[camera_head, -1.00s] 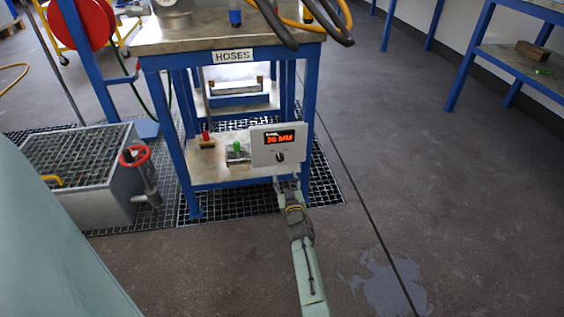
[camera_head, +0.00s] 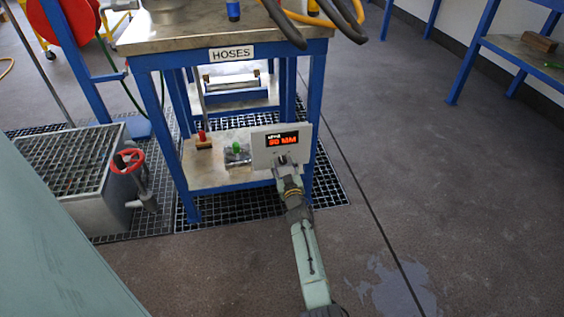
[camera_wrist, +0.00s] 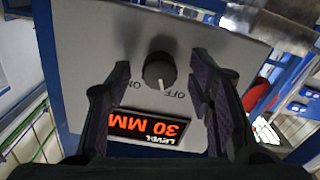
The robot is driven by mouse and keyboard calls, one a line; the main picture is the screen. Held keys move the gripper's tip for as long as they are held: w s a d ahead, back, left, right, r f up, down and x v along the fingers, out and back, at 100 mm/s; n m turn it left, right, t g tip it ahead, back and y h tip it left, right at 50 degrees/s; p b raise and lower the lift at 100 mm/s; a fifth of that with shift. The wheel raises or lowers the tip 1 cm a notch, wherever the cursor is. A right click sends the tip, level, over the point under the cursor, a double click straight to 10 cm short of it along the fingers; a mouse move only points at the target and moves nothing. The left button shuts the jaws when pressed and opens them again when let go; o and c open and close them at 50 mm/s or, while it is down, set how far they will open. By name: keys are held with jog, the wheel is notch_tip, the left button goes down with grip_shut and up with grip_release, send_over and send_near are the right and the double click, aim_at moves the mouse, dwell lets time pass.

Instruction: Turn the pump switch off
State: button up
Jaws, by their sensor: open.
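The pump switch is a round dark knob (camera_wrist: 157,69) on a pale grey panel, seen upside down in the wrist view, with ON and OFF printed by it. Its white mark lies between the two words; I cannot tell which setting it shows. The panel (camera_head: 262,145) is on the blue-framed stand in the head view, its display (camera_wrist: 150,128) reading 30 MM. My gripper (camera_head: 287,166) is in front of the panel and hides the knob in the head view. In the wrist view its open fingers (camera_wrist: 160,62) lie on either side of the knob, with no clear contact.
Left of the panel, a green-topped fitting (camera_head: 237,153) and a red-topped piece (camera_head: 203,140) stand on the lower shelf (camera_head: 208,176). Above is the bench top (camera_head: 200,36) with the HOSES label. A red valve wheel (camera_head: 127,160) is at left.

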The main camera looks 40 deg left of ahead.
aim_at(282, 138)
jog(key=shift+c, duration=0.6)
grip_shut()
jog(key=shift+f+n+b, duration=0.1)
jog(key=shift+n+b, duration=0.3)
jog(key=shift+n, duration=0.1)
jog(key=n, duration=0.2)
jog(key=shift+n+b, duration=0.3)
jog(key=shift+b, duration=0.05)
jog(key=shift+o, duration=0.6)
grip_release()
notch_tip(282, 138, up, 9)
jog(key=shift+w+r, duration=0.1)
jog(key=shift+r, duration=0.55)
